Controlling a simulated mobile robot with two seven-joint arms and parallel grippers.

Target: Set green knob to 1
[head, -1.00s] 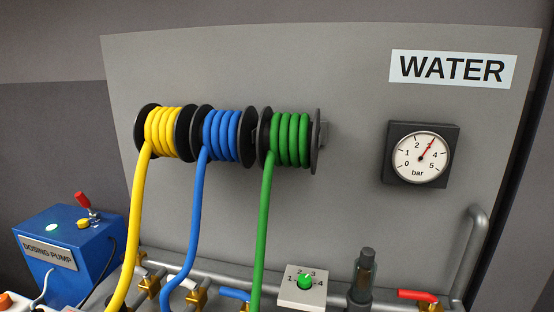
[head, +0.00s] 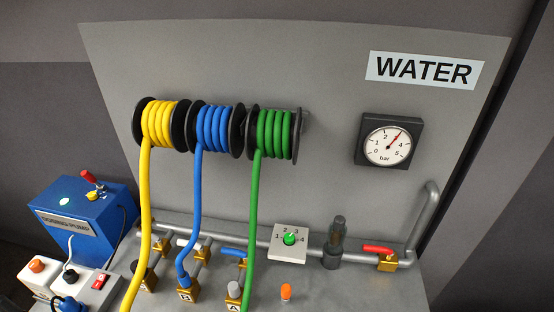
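The green knob (head: 290,238) sits on a white square plate (head: 278,256) marked 1, 2, 3 and 4, in the lower middle of the head view. The 1 is at its left, 2 and 3 are above it, and 4 is at its right. The knob's pointer is too small to read surely. Neither of my grippers shows in the view, and nothing touches the knob.
A green hose (head: 252,220) hangs just left of the plate. A dark upright fitting (head: 334,245) and a red-handled valve (head: 386,258) stand to its right. A small orange knob (head: 286,291) is in front. The blue dosing pump (head: 84,216) is far left.

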